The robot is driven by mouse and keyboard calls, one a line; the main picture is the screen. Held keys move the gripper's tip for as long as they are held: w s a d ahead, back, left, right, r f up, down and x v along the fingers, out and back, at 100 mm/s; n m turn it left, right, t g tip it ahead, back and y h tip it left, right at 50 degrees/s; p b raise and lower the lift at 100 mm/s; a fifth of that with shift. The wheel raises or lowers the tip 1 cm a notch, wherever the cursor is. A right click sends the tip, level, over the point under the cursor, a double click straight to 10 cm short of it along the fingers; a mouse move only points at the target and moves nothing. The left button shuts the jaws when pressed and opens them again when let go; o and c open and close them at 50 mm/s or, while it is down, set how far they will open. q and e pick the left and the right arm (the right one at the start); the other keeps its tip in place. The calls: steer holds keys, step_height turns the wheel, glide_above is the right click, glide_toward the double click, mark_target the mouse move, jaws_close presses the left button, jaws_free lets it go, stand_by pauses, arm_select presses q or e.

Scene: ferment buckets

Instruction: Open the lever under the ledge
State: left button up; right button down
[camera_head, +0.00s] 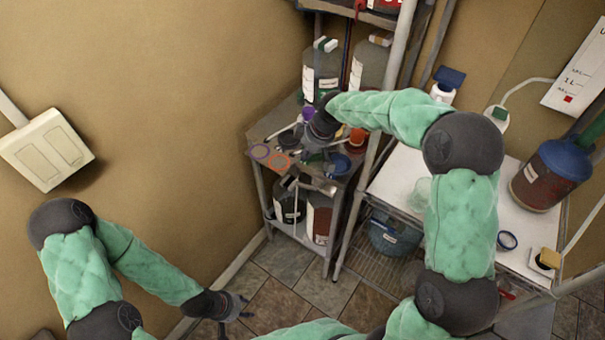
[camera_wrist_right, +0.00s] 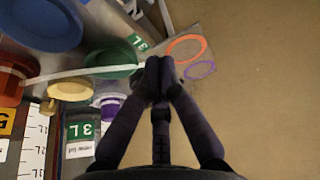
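My right gripper (camera_head: 315,150) is over the small metal shelf unit at the back. In the right wrist view its fingertips (camera_wrist_right: 160,72) meet, with no object clearly held between them. A thin white strip (camera_wrist_right: 90,71) runs up to the fingertips; I cannot tell whether they touch it. My left gripper (camera_head: 238,308) hangs low over the tiled floor, away from the shelf, with its fingers spread and empty. The shelf's front edge (camera_head: 321,184) is the nearest ledge below my right gripper. I cannot make out a lever under it; that area is shadowed and partly covered.
Purple (camera_head: 260,151) and orange rings (camera_head: 281,161) lie on the shelf top's left side. A blue lid (camera_head: 340,164) lies to the right, and jugs (camera_head: 320,70) stand behind. A white table (camera_head: 400,172) with a red-brown bucket (camera_head: 545,180) is at right. The floor in front is clear.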

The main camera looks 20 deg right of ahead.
steer(key=b, duration=0.2)
glide_above(298, 183)
step_height(298, 183, down, 10)
steer(key=shift+w+a+r, duration=0.1)
steer(key=shift+w+a, duration=0.05)
steer(key=shift+s+d+f+b, duration=0.2)
steer(key=shift+s+f+b, duration=0.05)
steer(key=shift+f, duration=0.3)
steer(key=shift+s+d+f+b, duration=0.2)
steer(key=shift+f+b, duration=0.05)
steer(key=shift+f, duration=0.25)
steer(key=shift+s+d+f, duration=0.15)
steer(key=shift+s+f, duration=0.05)
steer(key=shift+f, duration=0.3)
steer(key=shift+g+p, duration=0.3)
steer(key=shift+f+h, duration=0.15)
steer(key=shift+h, duration=0.15)
